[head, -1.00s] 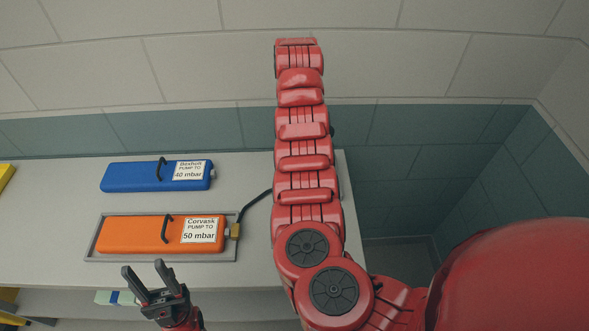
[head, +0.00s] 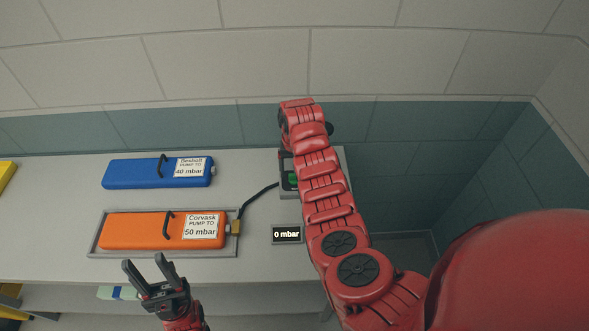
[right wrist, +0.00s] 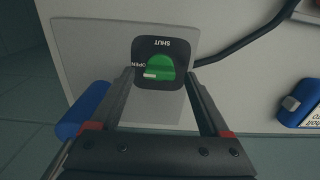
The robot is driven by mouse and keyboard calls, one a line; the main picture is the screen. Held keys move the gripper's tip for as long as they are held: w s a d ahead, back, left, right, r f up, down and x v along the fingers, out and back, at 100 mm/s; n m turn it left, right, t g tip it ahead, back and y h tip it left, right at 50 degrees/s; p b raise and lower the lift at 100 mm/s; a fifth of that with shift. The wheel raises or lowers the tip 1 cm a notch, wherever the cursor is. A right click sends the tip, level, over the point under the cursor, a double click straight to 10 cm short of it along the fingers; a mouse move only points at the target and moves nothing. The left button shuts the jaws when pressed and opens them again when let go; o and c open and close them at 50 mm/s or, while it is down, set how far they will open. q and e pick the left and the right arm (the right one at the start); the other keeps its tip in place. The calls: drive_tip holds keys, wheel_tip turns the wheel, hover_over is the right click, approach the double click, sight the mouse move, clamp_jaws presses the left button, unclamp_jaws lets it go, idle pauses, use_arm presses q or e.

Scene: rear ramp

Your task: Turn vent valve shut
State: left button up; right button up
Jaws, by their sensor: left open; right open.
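The vent valve is a green knob (right wrist: 160,67) on a black plate marked SHUT and OPEN, on a grey box. The knob's white mark lies near the OPEN label. A bit of green on the box also shows in the head view (head: 292,180), partly covered by my right arm. My right gripper (right wrist: 159,78) is open, its fingers on either side of the knob in the picture; whether they touch it I cannot tell. It is hidden behind my arm in the head view. My left gripper (head: 145,264) is open and empty before the table's front edge.
An orange splint bag (head: 150,231), labelled Corvask, lies in a grey tray (head: 94,247), joined by a black hose (head: 258,194) to the box. A display (head: 287,234) reads 0 mbar. A blue bag (head: 140,174) lies behind. A blue object (right wrist: 84,110) shows beside the box.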

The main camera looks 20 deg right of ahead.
drive_tip(key=shift+f, duration=0.35)
drive_tip(key=shift+c, duration=0.3)
clamp_jaws()
